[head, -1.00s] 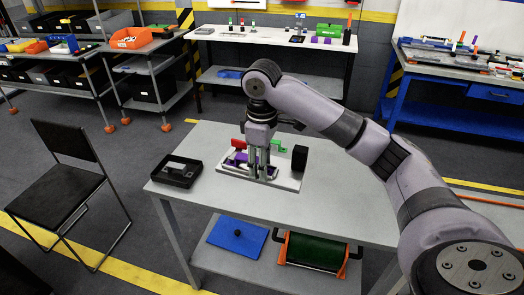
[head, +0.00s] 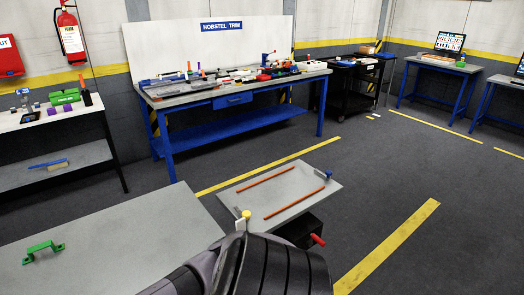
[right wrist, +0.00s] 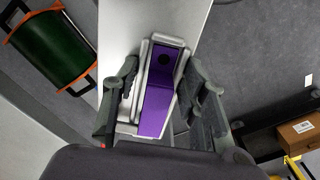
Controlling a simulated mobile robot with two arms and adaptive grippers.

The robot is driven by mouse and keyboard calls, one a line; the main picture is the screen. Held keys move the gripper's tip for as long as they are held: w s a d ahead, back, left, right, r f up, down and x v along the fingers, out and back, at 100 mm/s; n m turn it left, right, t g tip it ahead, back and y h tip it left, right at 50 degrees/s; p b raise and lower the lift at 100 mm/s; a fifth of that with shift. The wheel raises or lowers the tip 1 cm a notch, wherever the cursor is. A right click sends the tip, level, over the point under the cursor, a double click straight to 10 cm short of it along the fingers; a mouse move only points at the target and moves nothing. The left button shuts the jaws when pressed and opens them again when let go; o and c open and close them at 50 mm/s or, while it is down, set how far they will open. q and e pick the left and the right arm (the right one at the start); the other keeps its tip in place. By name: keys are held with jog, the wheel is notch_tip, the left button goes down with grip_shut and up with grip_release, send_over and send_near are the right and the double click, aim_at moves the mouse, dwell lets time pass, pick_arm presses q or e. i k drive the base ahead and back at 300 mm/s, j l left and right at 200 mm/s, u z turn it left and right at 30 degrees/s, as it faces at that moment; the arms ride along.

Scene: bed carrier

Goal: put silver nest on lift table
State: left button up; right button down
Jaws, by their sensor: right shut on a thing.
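The silver nest (right wrist: 146,62) shows in the right wrist view as a metal frame around a purple block (right wrist: 156,100). My right gripper (right wrist: 161,68) is shut on it, with a finger on each side. In the head view my right arm is at the bottom middle, and the gripper and nest are hidden. The low grey platform with two orange strips (head: 268,168), which looks like the lift table, stands right of the grey worktable (head: 130,235). Its top is clear apart from the strips and small fittings at its corners. My left gripper is not in view.
A green handle (head: 43,251) lies on the grey worktable. A blue workbench (head: 155,105) stands behind, and a black cart (head: 350,88) is at the back. Open floor (head: 390,180) lies right of the platform. The right wrist view shows a green roller (right wrist: 48,45) and a cardboard box (right wrist: 298,133).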

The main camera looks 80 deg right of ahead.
aim_at(281, 191)
jog(key=k+l+z, duration=0.1)
jog(key=l+z, duration=0.15)
jog(key=z, duration=0.25)
jog(key=l+z, duration=0.25)
jog(key=z, duration=0.2)
jog(key=k+l+z, duration=0.1)
jog(key=l+z, duration=0.2)
jog(key=z, duration=0.2)
jog(key=l+z, duration=0.15)
jog(key=z, duration=0.25)
jog(key=l+z, duration=0.15)
jog(key=z, duration=0.3)
jog(key=i+l+z, duration=0.1)
jog(key=z, duration=0.3)
jog(key=i+l+z, duration=0.1)
jog(key=z, duration=0.3)
jog(key=i+l+z, duration=0.35)
jog(key=i+u, duration=0.1)
jog(key=u, duration=0.3)
jog(key=i+l+u, duration=0.1)
jog(key=u, duration=0.3)
jog(key=l+u, duration=0.1)
jog(key=u, duration=0.35)
jog(key=i+l+u, duration=0.1)
jog(key=u, duration=0.3)
jog(key=i+l+u, duration=0.45)
jog(key=u, duration=0.3)
